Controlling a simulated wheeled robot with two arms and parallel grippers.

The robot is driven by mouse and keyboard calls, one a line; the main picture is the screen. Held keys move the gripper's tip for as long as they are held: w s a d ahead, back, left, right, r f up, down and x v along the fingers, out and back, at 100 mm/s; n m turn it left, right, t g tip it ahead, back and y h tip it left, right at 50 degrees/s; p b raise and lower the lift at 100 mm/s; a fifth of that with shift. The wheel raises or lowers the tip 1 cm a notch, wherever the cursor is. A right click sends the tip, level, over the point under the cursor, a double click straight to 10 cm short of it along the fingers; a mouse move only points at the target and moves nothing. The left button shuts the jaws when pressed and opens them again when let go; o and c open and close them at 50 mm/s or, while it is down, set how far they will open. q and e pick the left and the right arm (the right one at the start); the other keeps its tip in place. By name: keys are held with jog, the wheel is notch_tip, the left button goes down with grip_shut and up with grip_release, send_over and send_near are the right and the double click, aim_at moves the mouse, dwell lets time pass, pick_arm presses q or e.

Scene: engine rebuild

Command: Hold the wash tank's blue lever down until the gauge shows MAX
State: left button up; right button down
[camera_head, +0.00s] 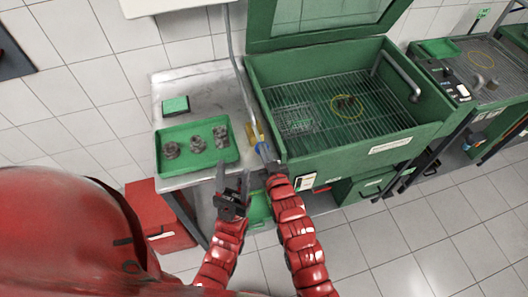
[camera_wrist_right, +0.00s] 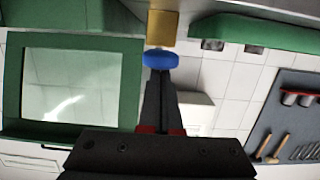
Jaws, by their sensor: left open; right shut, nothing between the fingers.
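The green wash tank (camera_head: 345,148) stands right of centre with its lid raised. Its blue lever end (camera_head: 262,146) is at the tank's left front corner; in the right wrist view it is a blue knob (camera_wrist_right: 160,59) below a brass-coloured block (camera_wrist_right: 162,28). My right gripper (camera_head: 267,157) is shut and empty, its fingertips (camera_wrist_right: 160,74) right at the blue knob, seemingly touching it; I cannot tell how far the lever is down. My left gripper (camera_head: 234,176) is open and empty, in front of the side table. A small white panel (camera_head: 305,181) is on the tank's front; no gauge reading is legible.
A green tray (camera_head: 171,178) with several dark metal parts lies on the side table (camera_head: 212,85), near a small green box (camera_head: 175,105). A basket (camera_head: 298,121) and a yellow ring (camera_head: 335,108) lie on the tank's grate. A red box (camera_head: 158,215) stands on the floor.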

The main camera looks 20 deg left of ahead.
notch_tip(320, 180, down, 3)
jog(key=t+y+b, duration=0.1)
jog(key=b, duration=0.4)
jog(key=shift+s+d+t, duration=0.1)
jog(key=shift+t, duration=0.3)
dwell(6.9)
